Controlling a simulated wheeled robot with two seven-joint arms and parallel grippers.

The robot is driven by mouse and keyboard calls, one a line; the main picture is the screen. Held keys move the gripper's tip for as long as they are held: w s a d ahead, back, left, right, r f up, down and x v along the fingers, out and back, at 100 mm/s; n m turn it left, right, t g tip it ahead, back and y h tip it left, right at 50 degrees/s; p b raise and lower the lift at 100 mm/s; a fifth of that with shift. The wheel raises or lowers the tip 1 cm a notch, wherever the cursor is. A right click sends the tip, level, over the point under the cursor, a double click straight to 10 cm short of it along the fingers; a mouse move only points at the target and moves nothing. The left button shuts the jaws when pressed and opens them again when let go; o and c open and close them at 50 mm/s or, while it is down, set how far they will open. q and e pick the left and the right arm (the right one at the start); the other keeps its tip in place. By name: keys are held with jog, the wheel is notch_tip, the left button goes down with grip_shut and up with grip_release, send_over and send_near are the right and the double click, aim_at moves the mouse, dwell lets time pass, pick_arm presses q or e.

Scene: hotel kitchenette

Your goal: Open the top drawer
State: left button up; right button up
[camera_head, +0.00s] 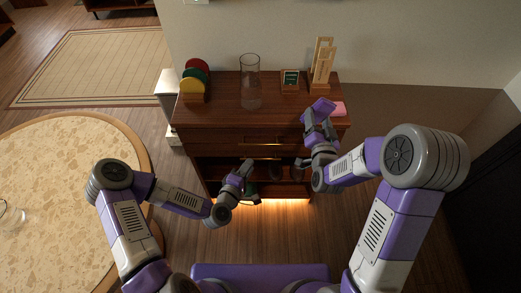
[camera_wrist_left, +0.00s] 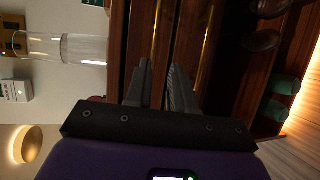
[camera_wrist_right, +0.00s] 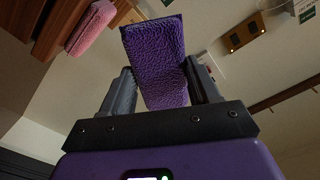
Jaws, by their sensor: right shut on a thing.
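The wooden cabinet (camera_head: 225,115) stands against the wall. Its top drawer (camera_head: 225,136) looks shut, with a thin brass handle (camera_head: 262,144); another brass handle (camera_head: 260,157) shows on the drawer below. In the left wrist view, turned sideways, the brass handles (camera_wrist_left: 209,40) lie beyond the fingertips. My left gripper (camera_head: 248,164) is low in front of the cabinet, its fingers apart and empty; they also show in the left wrist view (camera_wrist_left: 163,75). My right gripper (camera_head: 316,116) is shut on a purple sponge (camera_wrist_right: 158,65), held near the cabinet's right front edge.
On the cabinet top are a glass cylinder (camera_head: 250,85), coloured discs in a rack (camera_head: 194,82), a small dark sign (camera_head: 290,79), a wooden stand (camera_head: 322,65) and a pink sponge (camera_head: 338,109). A round table (camera_head: 70,190) is at left.

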aim_at(260, 144)
pick_arm(q)
jog(key=shift+n+t, duration=0.3)
jog(key=b+x, duration=0.2)
jog(key=x, duration=1)
jog(key=shift+w+a+r, duration=0.15)
jog(key=shift+w, duration=0.05)
grip_shut()
